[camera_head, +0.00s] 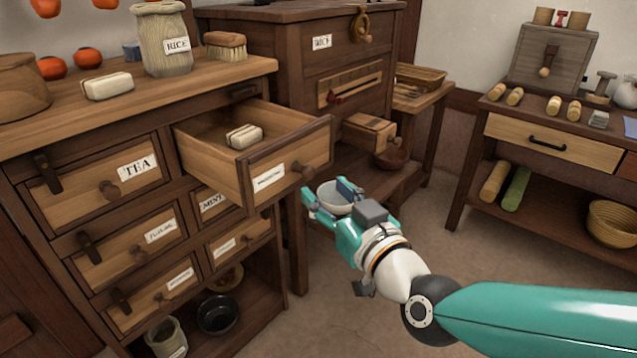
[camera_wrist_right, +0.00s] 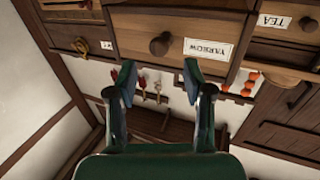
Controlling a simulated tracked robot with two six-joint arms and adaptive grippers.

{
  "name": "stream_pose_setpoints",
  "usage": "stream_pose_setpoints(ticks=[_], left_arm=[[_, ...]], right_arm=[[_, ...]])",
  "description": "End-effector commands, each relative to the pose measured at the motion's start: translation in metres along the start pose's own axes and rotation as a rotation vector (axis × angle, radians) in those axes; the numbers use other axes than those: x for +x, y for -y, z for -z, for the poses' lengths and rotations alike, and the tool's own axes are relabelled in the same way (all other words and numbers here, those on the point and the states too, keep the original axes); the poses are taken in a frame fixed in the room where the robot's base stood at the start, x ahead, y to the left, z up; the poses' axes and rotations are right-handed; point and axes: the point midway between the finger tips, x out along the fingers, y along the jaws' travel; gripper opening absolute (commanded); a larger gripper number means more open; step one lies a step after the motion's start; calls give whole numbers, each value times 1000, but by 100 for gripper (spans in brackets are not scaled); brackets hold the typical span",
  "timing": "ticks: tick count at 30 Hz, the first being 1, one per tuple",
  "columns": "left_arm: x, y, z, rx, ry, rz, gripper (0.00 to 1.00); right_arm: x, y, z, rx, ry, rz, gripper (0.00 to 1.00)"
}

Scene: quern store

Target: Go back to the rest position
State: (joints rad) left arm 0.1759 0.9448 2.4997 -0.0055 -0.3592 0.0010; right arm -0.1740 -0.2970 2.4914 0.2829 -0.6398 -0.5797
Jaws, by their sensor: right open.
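My right gripper (camera_head: 326,192) is open and empty, in front of the chest and just below the front right corner of a pulled-out drawer (camera_head: 290,160). In the right wrist view, the two fingers of my right gripper (camera_wrist_right: 158,82) stand apart with nothing between them. That view is upside down and shows a drawer front (camera_wrist_right: 165,38) with a round knob and a YARROW label, apart from the fingers. A pale wrapped block (camera_head: 244,136) lies in the open drawer. My left gripper is not in view.
The chest top (camera_head: 225,75) holds a RICE sack (camera_head: 163,40), a brush (camera_head: 225,46) and a white block (camera_head: 108,86). A pale bowl (camera_head: 333,196) is partly hidden behind my right gripper. A table (camera_head: 478,125) stands at the right; open floor (camera_head: 440,240) lies between.

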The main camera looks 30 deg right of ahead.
Motion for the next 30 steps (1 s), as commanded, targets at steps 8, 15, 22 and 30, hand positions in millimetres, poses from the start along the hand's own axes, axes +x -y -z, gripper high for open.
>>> stream_pose_setpoints(ticks=[8,15,22,30], left_arm=[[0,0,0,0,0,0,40],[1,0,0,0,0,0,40],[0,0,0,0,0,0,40],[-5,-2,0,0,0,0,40]], right_arm=[[-13,0,-1,0,1,0,51],[-13,0,-1,1,2,0,51],[-11,-4,-4,0,12,-10,51],[23,0,-101,-32,260,-9,51]])
